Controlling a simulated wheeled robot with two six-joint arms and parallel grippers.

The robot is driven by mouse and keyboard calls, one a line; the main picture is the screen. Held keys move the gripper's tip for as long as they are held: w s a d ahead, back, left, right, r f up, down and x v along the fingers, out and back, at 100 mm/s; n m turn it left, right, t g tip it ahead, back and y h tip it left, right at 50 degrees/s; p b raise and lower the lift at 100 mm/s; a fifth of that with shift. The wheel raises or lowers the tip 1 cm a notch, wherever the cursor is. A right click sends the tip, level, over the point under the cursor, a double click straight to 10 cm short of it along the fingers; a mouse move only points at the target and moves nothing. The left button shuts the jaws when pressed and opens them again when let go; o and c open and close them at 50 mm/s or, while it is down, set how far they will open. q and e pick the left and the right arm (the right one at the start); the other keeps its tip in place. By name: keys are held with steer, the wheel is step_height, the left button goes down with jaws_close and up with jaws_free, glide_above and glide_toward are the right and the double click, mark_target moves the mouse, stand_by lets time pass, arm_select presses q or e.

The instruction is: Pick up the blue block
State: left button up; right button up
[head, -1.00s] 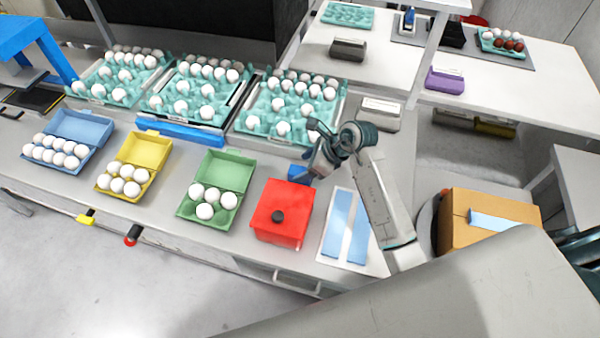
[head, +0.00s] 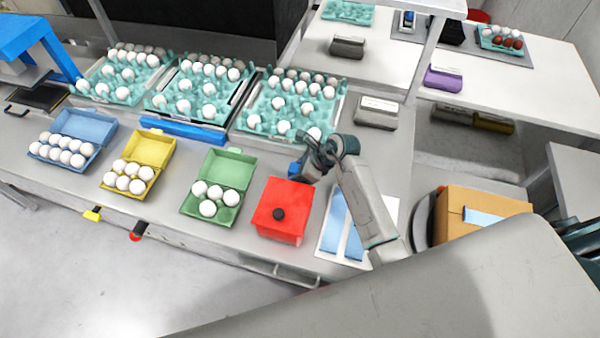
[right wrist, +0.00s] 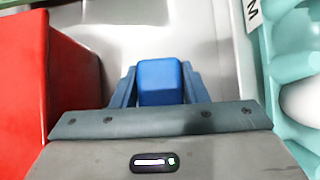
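The blue block (head: 295,169) is just behind the red box (head: 281,208), partly hidden by my right gripper (head: 305,164). In the right wrist view, the block (right wrist: 160,82) sits between the two fingers (right wrist: 160,88) of my right gripper. Both fingers lie close against its sides, so the gripper looks shut on it. The underside of the block is hidden, and I cannot tell whether it is clear of the table.
The red box stands close beside the gripper. Behind is a teal egg tray (head: 245,125); a green carton (head: 232,162) is left of the box. A white sheet with blue strips (head: 334,222) lies under my right arm. Some bare counter shows right of the tray.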

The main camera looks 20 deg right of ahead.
mark_target(297, 168)
steer(key=shift+r, duration=0.1)
steer(key=shift+c, duration=0.2)
steer(key=shift+r+b, duration=0.75)
steer(key=shift+b+v, duration=0.85)
steer(key=shift+v, duration=0.1)
steer(key=s+d+b, duration=0.2)
steer(key=s+d, duration=0.1)
steer(key=d, duration=0.1)
steer(key=s+d+b, duration=0.2)
steer(key=s+d, duration=0.1)
steer(key=d, duration=0.2)
steer(key=s+d+b, duration=0.3)
steer(key=d, duration=0.1)
steer(key=shift+d+r, duration=0.1)
steer(key=shift+d, duration=0.15)
steer(key=shift+s+d+b, duration=0.2)
steer(key=shift+s+b, duration=0.05)
steer(key=shift+b, duration=0.1)
